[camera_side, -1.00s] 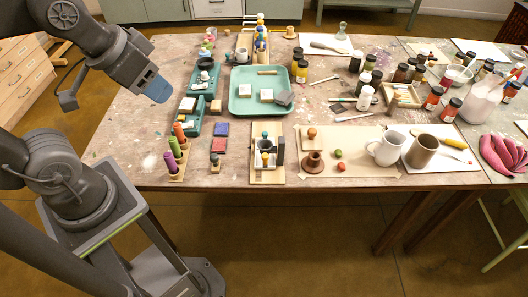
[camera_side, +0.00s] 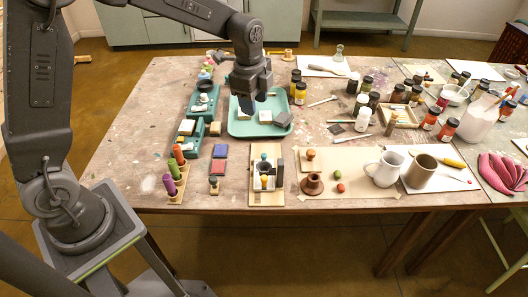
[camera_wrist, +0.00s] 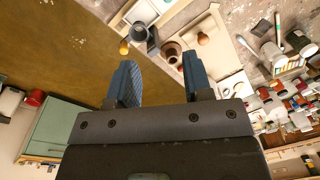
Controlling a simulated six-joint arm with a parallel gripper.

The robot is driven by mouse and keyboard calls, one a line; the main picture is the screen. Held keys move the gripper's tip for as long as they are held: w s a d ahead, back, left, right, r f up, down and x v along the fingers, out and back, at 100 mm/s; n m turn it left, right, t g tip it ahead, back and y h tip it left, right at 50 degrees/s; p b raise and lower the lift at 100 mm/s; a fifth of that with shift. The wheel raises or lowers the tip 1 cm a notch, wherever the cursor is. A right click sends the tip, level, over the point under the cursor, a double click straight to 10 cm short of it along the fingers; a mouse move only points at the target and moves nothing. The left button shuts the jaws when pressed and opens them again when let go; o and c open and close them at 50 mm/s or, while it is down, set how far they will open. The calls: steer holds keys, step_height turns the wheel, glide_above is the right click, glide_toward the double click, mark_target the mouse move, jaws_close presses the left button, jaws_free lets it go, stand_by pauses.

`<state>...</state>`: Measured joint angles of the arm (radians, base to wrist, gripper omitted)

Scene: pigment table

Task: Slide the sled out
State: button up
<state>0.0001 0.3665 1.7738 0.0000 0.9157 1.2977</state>
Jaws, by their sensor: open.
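A pale wooden board (camera_side: 254,199) at the front middle of the table bears a white box-like holder (camera_side: 258,184). I take the sled to be in this fixture but cannot tell which part it is. A teal knob (camera_side: 264,156) and an orange knob (camera_side: 264,183) stand at it, with a dark upright piece (camera_side: 280,170) on its right. The orange knob also shows in the wrist view (camera_wrist: 124,47), beyond my fingertips. My gripper (camera_wrist: 160,70) is open and empty. In the side view, it hangs over the teal tray, behind the fixture and apart from it.
The teal tray (camera_side: 235,130) holds pale blocks. Coloured rolls (camera_side: 172,178) stand left of the fixture, with ink pads (camera_side: 218,160) between. Jars crowd the back right.

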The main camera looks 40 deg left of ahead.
mark_target(264, 154)
steer(key=w+f+m, duration=0.1)
steer(key=f, duration=0.5)
steer(key=w+f+m, duration=0.1)
steer(key=f, duration=0.6)
steer(key=w+f+m+g, duration=0.1)
steer(key=f, duration=0.6)
steer(key=shift+w+f, duration=0.1)
steer(key=shift+w, duration=0.1)
jaws_close()
